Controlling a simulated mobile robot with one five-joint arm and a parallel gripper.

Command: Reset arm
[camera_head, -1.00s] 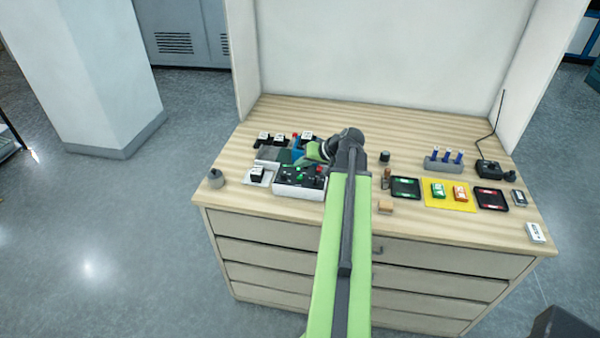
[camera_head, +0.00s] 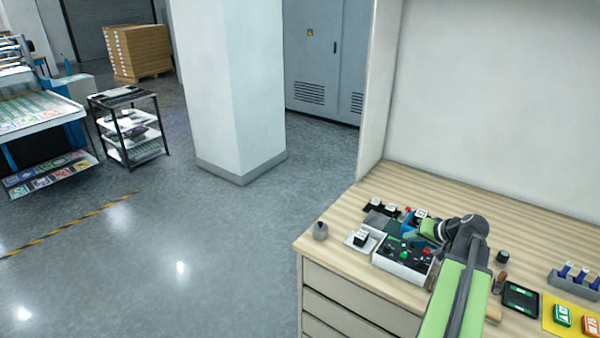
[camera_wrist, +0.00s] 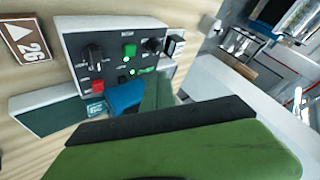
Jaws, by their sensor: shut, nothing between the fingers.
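My arm reaches up from the bottom right of the head view, over the front edge of the wooden bench (camera_head: 340,225). It bends at a dark elbow, and my gripper (camera_head: 412,229) points left above the bench, just behind the control box. The gripper is small there; it is shut with nothing held. The control box (camera_head: 392,262) has a white body, a dark face, black knobs and green and red buttons. It also shows in the wrist view (camera_wrist: 112,68), beyond the large green and black parts of my arm.
A small grey weight (camera_head: 320,231) stands at the bench's left corner. A dark tray (camera_head: 520,298), a yellow mat (camera_head: 549,318) and a blue-topped holder (camera_head: 572,278) lie to the right. A white pillar (camera_head: 228,95) and a shelf cart (camera_head: 128,125) stand left, with open floor between.

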